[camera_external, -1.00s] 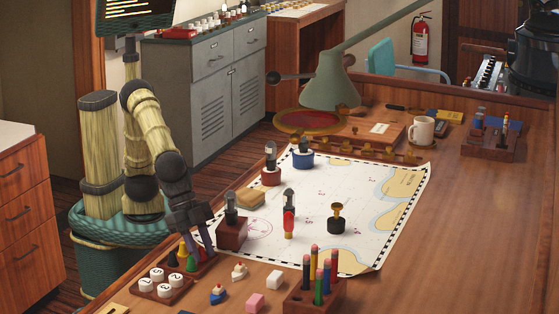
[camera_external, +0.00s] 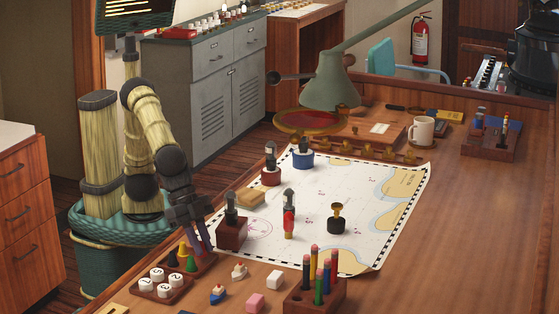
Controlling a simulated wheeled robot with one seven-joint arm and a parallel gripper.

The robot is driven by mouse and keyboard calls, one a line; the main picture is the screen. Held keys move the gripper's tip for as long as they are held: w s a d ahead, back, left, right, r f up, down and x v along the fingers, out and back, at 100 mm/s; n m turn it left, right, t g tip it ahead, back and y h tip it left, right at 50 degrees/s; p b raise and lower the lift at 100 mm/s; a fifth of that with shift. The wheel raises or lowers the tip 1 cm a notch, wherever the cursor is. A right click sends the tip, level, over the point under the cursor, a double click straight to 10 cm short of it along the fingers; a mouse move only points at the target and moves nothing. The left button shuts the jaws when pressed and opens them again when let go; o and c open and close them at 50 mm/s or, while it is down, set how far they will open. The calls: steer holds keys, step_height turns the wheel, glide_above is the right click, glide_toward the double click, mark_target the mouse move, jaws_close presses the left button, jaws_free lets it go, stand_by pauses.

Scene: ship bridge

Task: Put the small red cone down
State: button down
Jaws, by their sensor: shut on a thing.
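My gripper (camera_external: 200,246) hangs low over the back right part of a small wooden tray (camera_external: 203,268) at the table's near left edge. Its fingers point down and are shut on the small red cone, which is too small and too covered by the fingers to make out. A yellow cone (camera_external: 183,249), a green cone (camera_external: 191,264) and a dark cone (camera_external: 172,259) stand upright in the tray, just left of and in front of the fingers. I cannot tell whether the held cone touches the tray.
A wooden block with a dark-handled stamp (camera_external: 231,236) stands close right of my gripper. A rack of white numbered discs (camera_external: 160,286) lies in front of the tray. Small boat figures (camera_external: 218,293) and a pencil holder (camera_external: 315,292) stand to the right.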

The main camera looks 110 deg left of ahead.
mark_target(201, 242)
step_height(201, 242, up, 8)
steer(key=shift+r+p, duration=0.25)
steer(key=shift+p, duration=0.5)
steer(key=shift+w+a, duration=0.15)
steer(key=shift+w, duration=0.15)
steer(key=w+a+n+y+p, duration=0.25)
steer(key=w+a+p, duration=0.45)
steer(key=w+a, duration=0.9)
steer(key=w+a+n+p, duration=0.1)
steer(key=w+a, duration=0.3)
steer(key=a, duration=0.6)
steer(key=w+a+n+p, duration=0.2)
steer(key=w+a+p, duration=0.2)
steer(key=a, duration=0.6)
steer(key=shift+a, duration=0.3)
steer(key=shift+f+y, duration=0.15)
steer(key=shift+y, duration=0.1)
